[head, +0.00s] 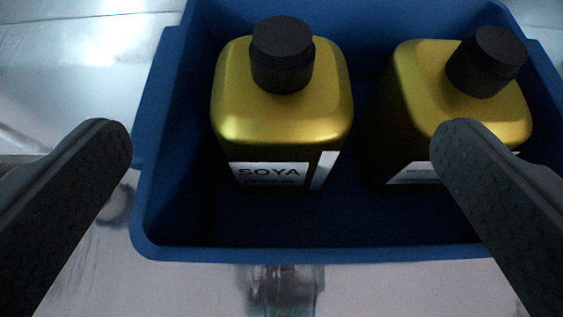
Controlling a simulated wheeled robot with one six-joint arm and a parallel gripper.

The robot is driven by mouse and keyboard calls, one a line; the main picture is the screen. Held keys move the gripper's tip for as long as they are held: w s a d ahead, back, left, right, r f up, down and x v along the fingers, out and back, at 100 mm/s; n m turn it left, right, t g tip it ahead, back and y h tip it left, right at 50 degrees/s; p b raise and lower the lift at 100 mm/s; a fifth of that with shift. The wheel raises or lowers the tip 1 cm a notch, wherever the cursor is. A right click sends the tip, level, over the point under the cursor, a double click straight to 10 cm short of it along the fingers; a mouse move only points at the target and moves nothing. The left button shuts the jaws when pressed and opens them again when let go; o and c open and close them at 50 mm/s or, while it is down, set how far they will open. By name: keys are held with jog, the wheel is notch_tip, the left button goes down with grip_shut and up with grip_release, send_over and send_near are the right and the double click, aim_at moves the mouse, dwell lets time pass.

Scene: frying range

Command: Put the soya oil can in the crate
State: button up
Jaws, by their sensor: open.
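The soya oil can (281,110) is gold with a black cap and a white label reading SOYA. It stands upright inside the blue crate (170,225), left of the crate's middle. My gripper (275,140) is open, with one dark finger at the left and one at the right of the picture. The can appears between the fingers, with clear gaps to both and no visible contact. The right finger hides part of a second can.
A second gold can (425,85) with a black cap stands in the crate to the right, its label partly hidden. The crate rests on a shiny metal surface (90,60). The crate's front floor is bare. A blurred, glassy-looking shape (285,290) shows below the crate's front rim.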

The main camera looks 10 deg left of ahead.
jog(key=shift+v, duration=1.5)
jog(key=s+a+t, duration=0.1)
jog(key=s+a, duration=0.7)
jog(key=a, duration=0.4)
jog(key=s+a+r+m+t+h, duration=0.1)
jog(key=s+a+t, duration=0.1)
jog(key=s+a, duration=0.6)
jog(key=s+a+r+t, duration=0.1)
jog(key=s+a, duration=0.7)
jog(key=a, duration=0.8)
jog(key=shift+s+a+m+t+h, duration=0.2)
jog(key=shift+s+m+t+h, duration=0.1)
jog(key=shift+t+h, duration=0.15)
jog(key=shift+w, duration=0.1)
